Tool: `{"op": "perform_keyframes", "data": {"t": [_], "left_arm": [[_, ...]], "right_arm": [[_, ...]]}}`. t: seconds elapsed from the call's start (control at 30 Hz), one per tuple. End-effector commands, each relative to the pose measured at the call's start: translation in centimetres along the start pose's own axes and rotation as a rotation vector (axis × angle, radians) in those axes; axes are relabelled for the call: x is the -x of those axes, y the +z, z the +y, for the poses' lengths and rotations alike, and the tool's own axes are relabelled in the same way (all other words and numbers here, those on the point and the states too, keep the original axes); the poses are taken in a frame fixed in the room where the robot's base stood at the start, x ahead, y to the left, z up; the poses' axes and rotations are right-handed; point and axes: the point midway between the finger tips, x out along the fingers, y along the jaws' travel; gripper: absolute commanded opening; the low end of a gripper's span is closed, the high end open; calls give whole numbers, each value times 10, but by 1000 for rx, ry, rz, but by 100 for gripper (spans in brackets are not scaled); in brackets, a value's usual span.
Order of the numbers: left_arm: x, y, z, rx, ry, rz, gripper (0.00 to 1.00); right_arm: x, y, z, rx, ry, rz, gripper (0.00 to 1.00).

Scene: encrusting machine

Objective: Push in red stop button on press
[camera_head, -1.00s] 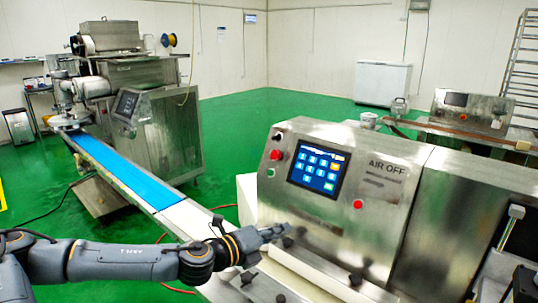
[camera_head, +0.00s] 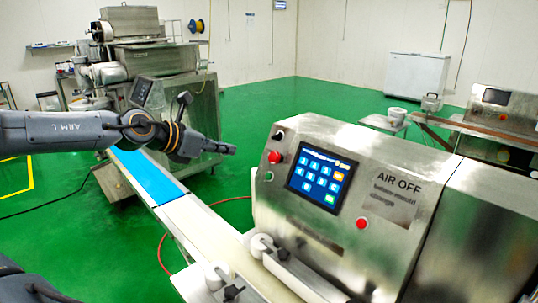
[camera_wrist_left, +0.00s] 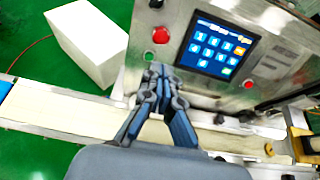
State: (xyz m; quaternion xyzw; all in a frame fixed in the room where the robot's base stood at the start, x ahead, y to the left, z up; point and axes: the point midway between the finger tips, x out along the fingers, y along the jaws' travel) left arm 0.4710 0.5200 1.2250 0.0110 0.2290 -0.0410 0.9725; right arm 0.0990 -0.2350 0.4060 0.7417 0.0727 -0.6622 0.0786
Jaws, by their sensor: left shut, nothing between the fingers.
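The press (camera_head: 300,225) is a steel machine with a sloped front panel. A large red button (camera_head: 275,156) sits at the panel's upper left, beside the touchscreen (camera_head: 320,180). It also shows in the left wrist view (camera_wrist_left: 161,35). A smaller red button (camera_head: 361,223) is lower right of the screen, also in the left wrist view (camera_wrist_left: 249,85). My left gripper (camera_head: 233,150) is shut and empty, left of the large red button at about its height in the picture, apart from it. The left wrist view shows the closed fingers (camera_wrist_left: 160,72) below that button. My right gripper is not in view.
A black knob (camera_head: 279,135) is above the large red button and a small green button (camera_head: 268,176) below it. A conveyor with a blue belt (camera_head: 147,177) runs along the left. In the left wrist view, a white block (camera_wrist_left: 88,42) stands beside the press.

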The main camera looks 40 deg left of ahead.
Motion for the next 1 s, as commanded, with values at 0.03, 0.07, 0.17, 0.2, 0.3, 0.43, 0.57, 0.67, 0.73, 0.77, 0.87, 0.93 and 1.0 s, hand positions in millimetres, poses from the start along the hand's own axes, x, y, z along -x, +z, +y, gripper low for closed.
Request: {"op": "perform_keyframes", "data": {"t": [0.03,0.07,0.17,0.2,0.3,0.43,0.57,0.67,0.73,0.77,0.87,0.93,1.0], "left_arm": [[0,0,0,1,-1,0,0],[0,0,0,1,-1,0,0],[-2,0,-1,1,-2,0,0],[-3,0,-1,1,-2,0,0],[-10,1,-1,1,-4,3,0],[-26,0,-1,4,-5,5,0],[-43,1,-2,3,-4,4,0],[-56,0,-1,4,-3,4,0],[-64,0,-1,2,-3,4,0],[-68,0,-1,2,-3,4,0],[-79,-1,-1,4,-3,3,0],[-86,0,-1,2,-2,4,0],[-93,-1,-1,2,-2,4,0]], "right_arm": [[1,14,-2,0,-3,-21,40],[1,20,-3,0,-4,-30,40],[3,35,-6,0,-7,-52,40],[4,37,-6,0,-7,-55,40],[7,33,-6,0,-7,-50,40],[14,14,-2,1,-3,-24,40],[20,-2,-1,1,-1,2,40],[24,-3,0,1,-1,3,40],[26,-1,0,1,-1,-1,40],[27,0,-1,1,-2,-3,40],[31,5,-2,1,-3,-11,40],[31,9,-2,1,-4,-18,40],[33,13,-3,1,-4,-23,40]]}}
